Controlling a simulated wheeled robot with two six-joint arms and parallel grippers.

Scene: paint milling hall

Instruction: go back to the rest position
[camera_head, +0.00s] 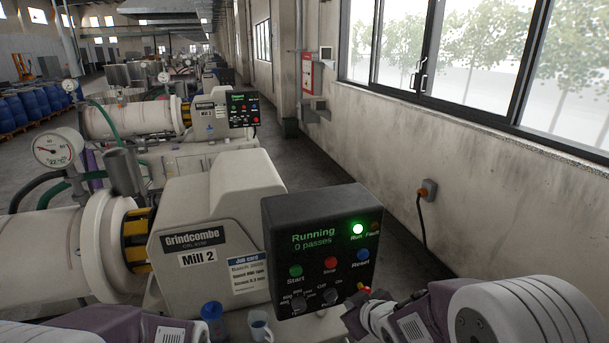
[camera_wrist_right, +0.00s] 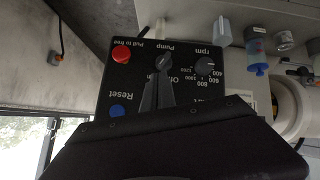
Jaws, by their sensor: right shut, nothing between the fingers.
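My right gripper (camera_head: 360,312) is shut and empty in front of the lower right of the black control panel (camera_head: 317,222) of Mill 2. In the right wrist view its fingers (camera_wrist_right: 158,92) point at the panel and overlap the area just below the pump switch (camera_wrist_right: 164,63); I cannot tell if they touch. The panel, upside down there, also shows an rpm knob (camera_wrist_right: 205,66) and a red pull-to-free button (camera_wrist_right: 121,54). The display reads "Running, 0 passes", and the green Run lamp (camera_head: 358,229) is lit. My left arm shows at the bottom left; its gripper is out of view.
Mill 2's pale housing (camera_head: 215,205) stands left of the panel. A blue-topped container (camera_head: 212,312) and a white cup (camera_head: 260,325) sit below it. A wall with an outlet (camera_head: 429,189) and windows is on the right. Floor shows between panel and wall.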

